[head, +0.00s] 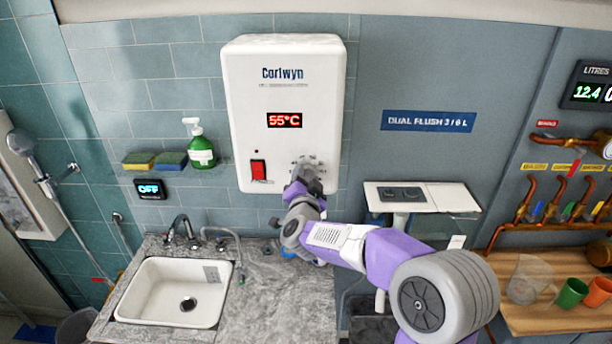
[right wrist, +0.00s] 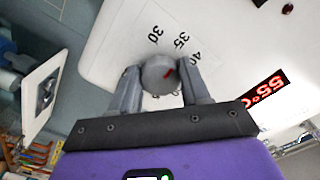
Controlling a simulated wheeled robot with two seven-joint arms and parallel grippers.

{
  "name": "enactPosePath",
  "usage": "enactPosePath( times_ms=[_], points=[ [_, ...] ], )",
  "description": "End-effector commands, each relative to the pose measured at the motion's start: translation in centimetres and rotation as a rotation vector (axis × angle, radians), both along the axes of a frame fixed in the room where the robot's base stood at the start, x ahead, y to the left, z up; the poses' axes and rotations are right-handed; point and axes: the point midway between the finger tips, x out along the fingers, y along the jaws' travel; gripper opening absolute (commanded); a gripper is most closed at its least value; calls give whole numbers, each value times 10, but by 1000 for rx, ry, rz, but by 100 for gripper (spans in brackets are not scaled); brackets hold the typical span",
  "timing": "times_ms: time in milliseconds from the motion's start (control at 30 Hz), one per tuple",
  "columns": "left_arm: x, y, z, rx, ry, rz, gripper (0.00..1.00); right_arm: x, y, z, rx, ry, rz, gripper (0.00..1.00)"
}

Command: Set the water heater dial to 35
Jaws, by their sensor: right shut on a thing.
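The white water heater (head: 288,100) hangs on the tiled wall, and its red display (head: 284,120) reads 55°C. My right gripper (head: 305,176) is at the heater's lower right front and covers most of the dial. In the right wrist view the round grey dial (right wrist: 156,78) sits between the two fingers of my right gripper (right wrist: 160,74), which is shut on it. Its red mark (right wrist: 168,73) lies on the dial's right side. The printed numbers 30, 35 and 40 show beyond the dial; the rest of the scale is hidden. My left gripper is not in view.
A red rocker switch (head: 258,169) is left of the dial on the heater. A sink (head: 150,308) in a grey countertop (head: 275,310) lies below. A soap bottle (head: 201,148) and sponges (head: 155,161) are on the left.

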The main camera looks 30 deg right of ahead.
Motion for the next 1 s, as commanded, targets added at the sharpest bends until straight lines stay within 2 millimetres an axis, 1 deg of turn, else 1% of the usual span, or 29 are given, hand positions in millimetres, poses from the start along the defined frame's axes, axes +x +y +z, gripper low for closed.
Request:
enactPosePath(
  times_ms=[533, 567, 700, 733, 1000],
  points=[
    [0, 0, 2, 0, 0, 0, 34, 0, 0, -1, -22, 15, 0, 16],
    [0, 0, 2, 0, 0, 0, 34, 0, 0, -1, -22, 15, 0, 48],
    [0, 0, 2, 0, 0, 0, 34, 0, 0, -1, -21, 15, 0, 69],
    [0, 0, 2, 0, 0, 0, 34, 0, 0, -1, -21, 15, 0, 71],
    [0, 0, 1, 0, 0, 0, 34, -1, 1, 0, -21, 13, 0, 71]
  ],
)
